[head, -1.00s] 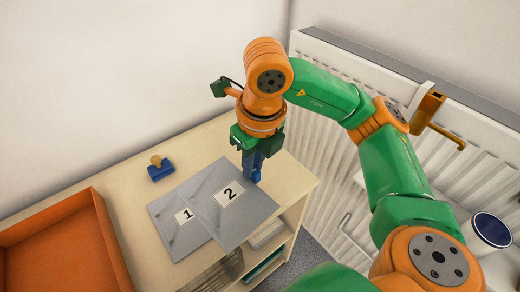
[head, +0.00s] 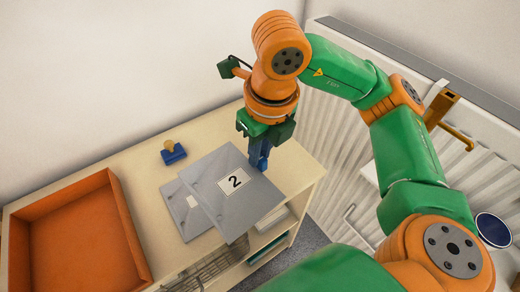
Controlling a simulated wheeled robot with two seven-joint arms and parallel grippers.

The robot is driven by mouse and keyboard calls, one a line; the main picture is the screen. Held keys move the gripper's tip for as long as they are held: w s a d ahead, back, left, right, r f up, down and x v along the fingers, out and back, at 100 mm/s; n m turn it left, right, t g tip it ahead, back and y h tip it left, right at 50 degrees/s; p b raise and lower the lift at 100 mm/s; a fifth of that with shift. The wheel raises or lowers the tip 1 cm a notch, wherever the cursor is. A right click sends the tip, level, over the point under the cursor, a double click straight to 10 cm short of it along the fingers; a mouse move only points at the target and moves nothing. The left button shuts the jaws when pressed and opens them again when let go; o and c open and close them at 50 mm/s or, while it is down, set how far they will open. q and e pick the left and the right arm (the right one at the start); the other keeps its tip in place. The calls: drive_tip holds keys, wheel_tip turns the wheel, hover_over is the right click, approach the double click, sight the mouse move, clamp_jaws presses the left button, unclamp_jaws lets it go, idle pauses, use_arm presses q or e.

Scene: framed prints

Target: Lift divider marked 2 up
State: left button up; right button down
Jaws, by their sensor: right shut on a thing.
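The divider marked 2 (head: 225,200) is a grey flat sheet with a white label. It overlaps a second grey divider (head: 187,218), whose label is now largely covered. My right gripper (head: 259,165) comes down from above at the far right corner of divider 2 and is shut on its edge. The fingers hide the gripped part. I cannot tell how far divider 2 stands above the shelf top. My left gripper is not in view.
An orange tray (head: 118,202) sits on the left of the pale wooden shelf unit (head: 130,160). A blue stamp with a tan knob (head: 173,153) stands behind the dividers. A white radiator (head: 330,160) is at the right. Open shelves lie below the front edge.

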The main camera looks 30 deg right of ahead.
drive_tip(key=shift+r+p, duration=1.5)
drive_tip(key=shift+r, duration=0.4)
drive_tip(key=shift+f, duration=0.1)
